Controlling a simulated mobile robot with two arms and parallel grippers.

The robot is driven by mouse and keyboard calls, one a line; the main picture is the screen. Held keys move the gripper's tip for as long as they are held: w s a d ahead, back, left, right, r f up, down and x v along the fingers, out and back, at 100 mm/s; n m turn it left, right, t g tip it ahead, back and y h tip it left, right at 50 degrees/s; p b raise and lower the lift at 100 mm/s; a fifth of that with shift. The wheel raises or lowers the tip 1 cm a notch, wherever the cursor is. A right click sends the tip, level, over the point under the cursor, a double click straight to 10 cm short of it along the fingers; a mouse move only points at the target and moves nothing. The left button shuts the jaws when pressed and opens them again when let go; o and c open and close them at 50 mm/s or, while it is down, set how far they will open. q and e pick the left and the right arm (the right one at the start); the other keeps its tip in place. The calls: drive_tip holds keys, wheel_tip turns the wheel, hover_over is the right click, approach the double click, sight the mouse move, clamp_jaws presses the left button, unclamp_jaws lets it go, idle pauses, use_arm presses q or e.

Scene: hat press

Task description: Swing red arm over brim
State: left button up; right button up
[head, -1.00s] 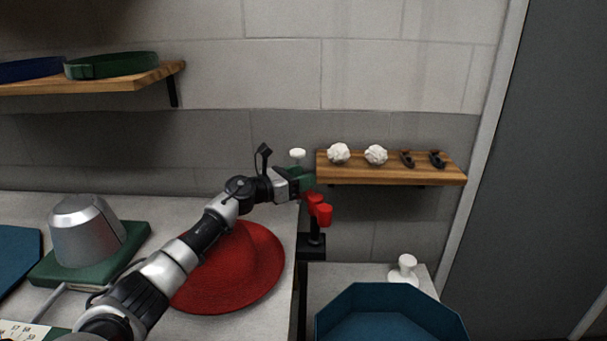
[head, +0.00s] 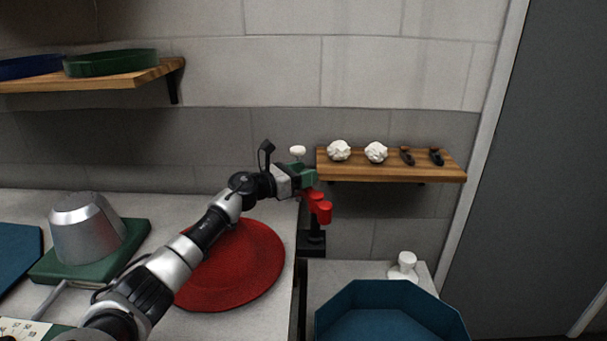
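The red hat (head: 250,272) lies on the pale worktop with its broad round brim showing; my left arm crosses in front of its upper left part. The red arm (head: 319,207) stands off the worktop's right edge, above a dark bracket (head: 311,243), to the right of the brim and not over it. My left gripper (head: 303,176) is at the upper end of the red arm, by a green part. Whether its fingers touch or grip the red arm is too small to tell. My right gripper is not in view.
A metal hat block (head: 85,228) on a green base (head: 135,240) stands at left. A blue octagonal bin (head: 390,315) and a white knobbed piece (head: 404,267) are at lower right. A wooden shelf (head: 390,173) with small items is behind the gripper.

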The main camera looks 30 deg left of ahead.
use_arm(q)
drive_tip(key=shift+s, duration=0.1)
drive_tip(key=b+v, duration=0.2)
drive_tip(key=v, duration=0.8)
drive_tip(key=shift+s+a, duration=0.2)
drive_tip(key=shift+s, duration=0.05)
